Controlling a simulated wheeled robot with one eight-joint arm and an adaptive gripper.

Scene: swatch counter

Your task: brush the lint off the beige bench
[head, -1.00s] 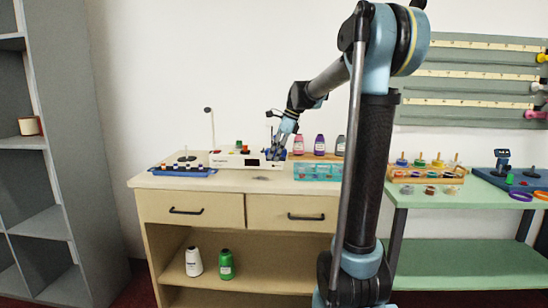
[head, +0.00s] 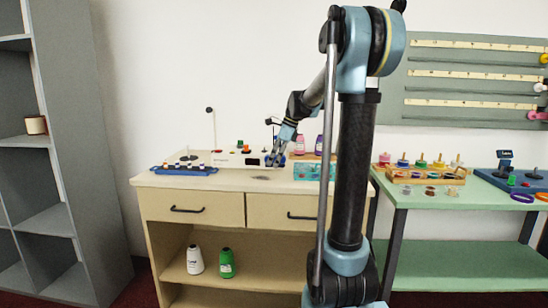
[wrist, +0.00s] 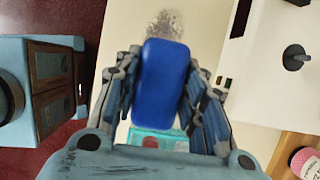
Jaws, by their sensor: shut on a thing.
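The beige bench (head: 205,180) stands at the middle of the head view, with a pale top and two drawers. A grey patch of lint (head: 262,178) lies on its top; in the wrist view the lint (wrist: 166,24) shows as a speckled smudge just beyond the brush. My gripper (head: 274,160) is low over the bench top, behind the lint in the head view. In the wrist view it is shut on a blue brush (wrist: 161,82), with one finger on each side. The brush's underside is hidden, so I cannot tell whether it touches the top.
A white machine (head: 235,159) and a blue rack (head: 183,170) stand on the bench's left half. A teal tray (head: 308,172) and bottles stand to the right. A green table (head: 440,191) with a spool rack is farther right. The bench's front edge is clear.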

